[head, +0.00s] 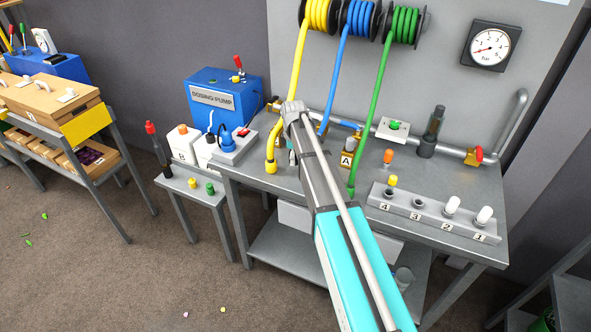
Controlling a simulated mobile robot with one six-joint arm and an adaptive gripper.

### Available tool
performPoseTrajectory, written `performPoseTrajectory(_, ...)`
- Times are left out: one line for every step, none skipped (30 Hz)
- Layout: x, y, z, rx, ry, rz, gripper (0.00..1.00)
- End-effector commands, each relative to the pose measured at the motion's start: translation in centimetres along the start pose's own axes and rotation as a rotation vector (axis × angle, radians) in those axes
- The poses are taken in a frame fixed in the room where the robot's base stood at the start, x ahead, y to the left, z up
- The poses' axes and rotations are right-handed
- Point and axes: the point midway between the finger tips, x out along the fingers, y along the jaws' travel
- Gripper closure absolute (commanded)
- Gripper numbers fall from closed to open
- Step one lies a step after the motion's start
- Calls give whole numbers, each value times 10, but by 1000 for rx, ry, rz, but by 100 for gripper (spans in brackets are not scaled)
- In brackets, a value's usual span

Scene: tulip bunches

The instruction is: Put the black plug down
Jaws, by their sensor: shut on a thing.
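My arm reaches up from the bottom of the head view, and its wrist end is over the back left part of the grey workbench (458,192). I cannot make out a black plug for certain. A dark upright piece (167,172) is on the small side table (178,186), at the foot of a red-topped rod (152,134). A yellow plug (192,183) and a green plug (210,189) stand to its right.
A blue dosing pump (218,97) and a white bottle marked B (183,142) stand at the left. Yellow (295,95), blue (342,80) and green (371,110) hoses hang from reels. A numbered socket rail (432,214) is at the bench's front right.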

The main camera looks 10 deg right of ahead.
Motion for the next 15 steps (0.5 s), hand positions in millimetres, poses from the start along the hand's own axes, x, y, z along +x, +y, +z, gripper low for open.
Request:
performPoseTrajectory(6,4,-1,0,0,0,100)
performPoseTrajectory(7,4,-1,0,0,0,100)
performPoseTrajectory(7,5,-1,0,0,0,100)
performPoseTrajectory(8,6,-1,0,0,0,100)
performPoseTrajectory(8,6,-1,0,0,0,100)
performPoseTrajectory(8,6,0,0,0,0,100)
performPoseTrajectory(8,6,0,0,0,0,100)
performPoseTrajectory(7,6,0,0,0,0,100)
performPoseTrajectory(7,6,0,0,0,0,100)
performPoseTrajectory(7,6,0,0,0,0,100)
performPoseTrajectory(7,6,0,1,0,0,100)
performPoseTrajectory(7,6,0,1,0,0,100)
performPoseTrajectory(7,6,0,1,0,0,100)
performPoseTrajectory(7,6,0,1,0,0,100)
performPoseTrajectory(7,6,0,1,0,0,100)
